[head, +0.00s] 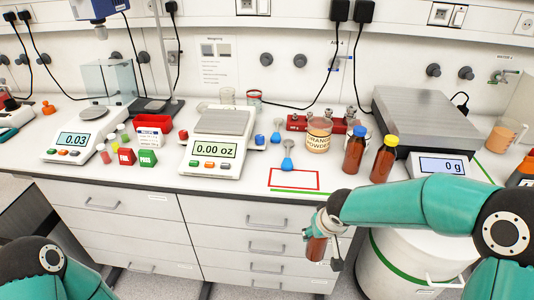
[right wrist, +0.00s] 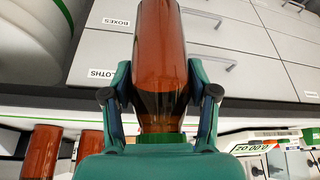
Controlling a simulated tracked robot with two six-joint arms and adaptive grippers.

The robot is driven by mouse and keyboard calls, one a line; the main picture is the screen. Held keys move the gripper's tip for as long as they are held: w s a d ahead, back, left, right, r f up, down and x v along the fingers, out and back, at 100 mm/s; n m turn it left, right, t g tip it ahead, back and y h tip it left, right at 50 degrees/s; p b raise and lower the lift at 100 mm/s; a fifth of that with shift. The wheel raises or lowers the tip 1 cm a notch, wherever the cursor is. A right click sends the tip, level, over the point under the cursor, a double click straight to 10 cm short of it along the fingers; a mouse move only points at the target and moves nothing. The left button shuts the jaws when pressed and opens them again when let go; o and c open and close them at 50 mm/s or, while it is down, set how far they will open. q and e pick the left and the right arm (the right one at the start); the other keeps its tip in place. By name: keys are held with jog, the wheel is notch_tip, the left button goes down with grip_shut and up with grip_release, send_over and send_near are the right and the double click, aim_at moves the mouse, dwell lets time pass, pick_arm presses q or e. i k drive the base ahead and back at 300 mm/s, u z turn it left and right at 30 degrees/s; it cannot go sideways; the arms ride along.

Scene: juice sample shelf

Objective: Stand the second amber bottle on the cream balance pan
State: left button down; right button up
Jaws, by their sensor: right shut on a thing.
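My right gripper (head: 319,232) is shut on an amber bottle (head: 316,249), in front of the bench and below the level of its top. In the right wrist view my gripper's fingers (right wrist: 160,88) clasp the bottle (right wrist: 160,40) on both sides near its shoulder, with its green cap (right wrist: 160,138) towards the palm. The cream balance (head: 211,158) stands mid-bench, reading 0.00 oz; its square pan (head: 222,121) is empty. Two more amber bottles stand upright at the right, one blue-capped (head: 354,155), one yellow-capped (head: 383,164). My left gripper is out of view.
A red-outlined rectangle (head: 294,179) on the bench is empty. Blue flasks (head: 287,158) and a labelled jar (head: 318,135) stand between the balance and bottles. Another balance (head: 76,142) stands at left; a large grey platform scale (head: 425,118) fills the right. Drawers (head: 250,215) lie below the bench edge.

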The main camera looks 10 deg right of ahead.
aim_at(222, 119)
jog(key=k, duration=1.15)
jog(key=u, duration=0.75)
jog(key=i, duration=1.65)
jog(key=z, duration=0.7)
